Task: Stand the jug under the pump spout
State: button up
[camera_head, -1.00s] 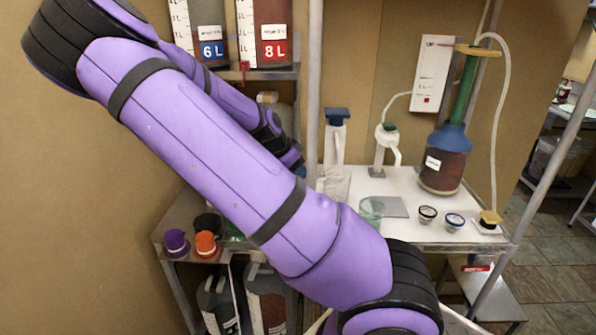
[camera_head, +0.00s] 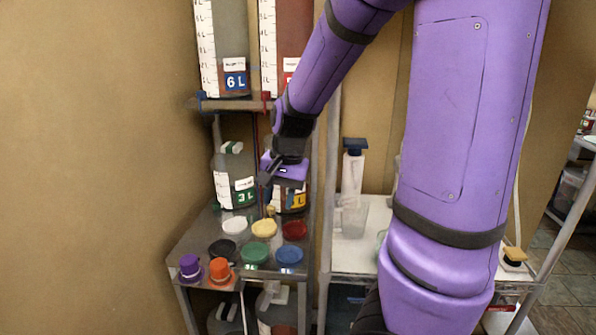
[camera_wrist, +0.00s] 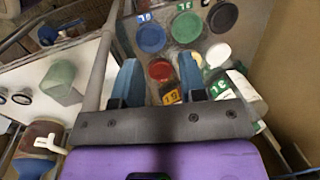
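My gripper (camera_wrist: 160,80) is open, its two blue-grey fingertips apart and nothing visibly held. In the head view it is lowered in front of the yellow-labelled jug (camera_head: 297,200) on the dark shelf. That jug's label also shows between the fingers in the wrist view (camera_wrist: 172,97); most of its body is hidden. A green-labelled 3 L jug (camera_head: 241,190) stands to its left. A white pump bottle with a blue top (camera_head: 353,180) stands on the white table. A clear container (camera_head: 350,217) is in front of it. I cannot tell which vessel is the task's jug.
Several coloured lids lie on the shelf, including blue (camera_head: 289,254), green (camera_head: 254,252) and red (camera_head: 294,230). Purple (camera_head: 190,266) and orange (camera_head: 220,269) caps sit at its front. A metal post (camera_head: 328,160) separates shelf and table. A greenish cup (camera_wrist: 60,82) stands on the table.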

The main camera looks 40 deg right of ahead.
jog(key=s+a+r+n+t, duration=0.2)
jog(key=s+a+r+n, duration=0.2)
jog(key=s+r+n, duration=0.1)
jog(key=s+a+r+n+t+h, duration=0.1)
jog(key=s+a+r+n, duration=0.3)
jog(key=s+r, duration=0.4)
jog(key=shift+s+r+n+t+h, duration=0.3)
jog(key=shift+s+n+t, duration=0.25)
jog(key=shift+s, duration=0.4)
